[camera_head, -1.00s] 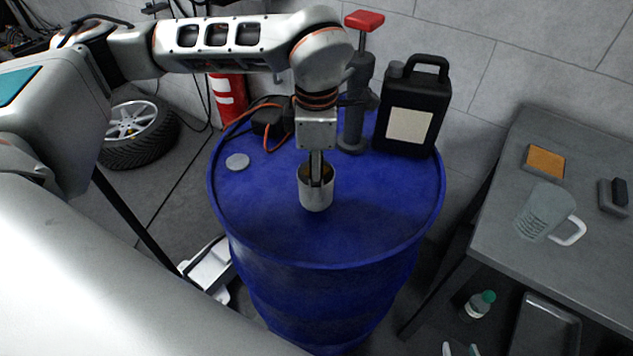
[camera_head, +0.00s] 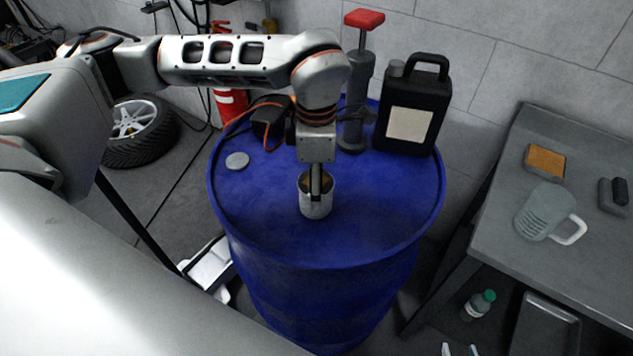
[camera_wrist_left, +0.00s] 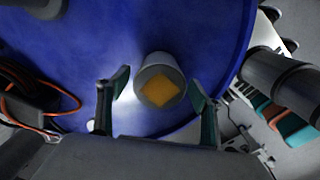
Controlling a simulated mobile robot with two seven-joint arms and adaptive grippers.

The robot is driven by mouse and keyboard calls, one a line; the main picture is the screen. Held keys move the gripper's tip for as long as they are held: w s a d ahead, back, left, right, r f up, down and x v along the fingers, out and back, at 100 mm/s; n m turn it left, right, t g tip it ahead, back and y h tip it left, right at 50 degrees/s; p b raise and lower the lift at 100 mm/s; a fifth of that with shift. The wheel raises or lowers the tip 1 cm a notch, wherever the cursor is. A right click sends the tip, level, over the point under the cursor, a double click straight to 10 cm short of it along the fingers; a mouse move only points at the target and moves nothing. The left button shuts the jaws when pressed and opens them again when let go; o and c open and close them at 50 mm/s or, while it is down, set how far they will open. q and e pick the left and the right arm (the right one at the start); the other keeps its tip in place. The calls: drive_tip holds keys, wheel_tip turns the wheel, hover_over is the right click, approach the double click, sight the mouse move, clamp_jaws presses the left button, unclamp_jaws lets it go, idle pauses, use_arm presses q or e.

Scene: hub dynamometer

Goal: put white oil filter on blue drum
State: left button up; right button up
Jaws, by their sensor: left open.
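A whitish cylinder (camera_head: 317,207), which I take for the white oil filter, stands upright on the blue drum (camera_head: 270,220), near the middle of its top. In the left wrist view the filter (camera_wrist_left: 157,72) shows a grey rim and an orange-yellow square inside; the drum (camera_wrist_left: 205,30) fills most of the background. My left gripper (camera_head: 315,185) points down over the filter. In the left wrist view the left gripper's fingers (camera_wrist_left: 158,84) are apart, one on each side of the filter, with gaps visible. Its far finger is hidden in the head view. My right gripper is not identifiable.
On the drum stand a black jug (camera_head: 412,112), a grey pump with a red handle (camera_head: 357,85), a dark box with orange cables (camera_head: 270,125) and a small grey disc (camera_head: 237,161). The drum's front top is clear. A grey table (camera_head: 490,200) stands at right.

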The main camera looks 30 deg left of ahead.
use_arm(q)
wheel_tip(320, 180, up, 12)
drive_tip(key=shift+r, duration=0.15)
idle(0.3)
idle(0.5)
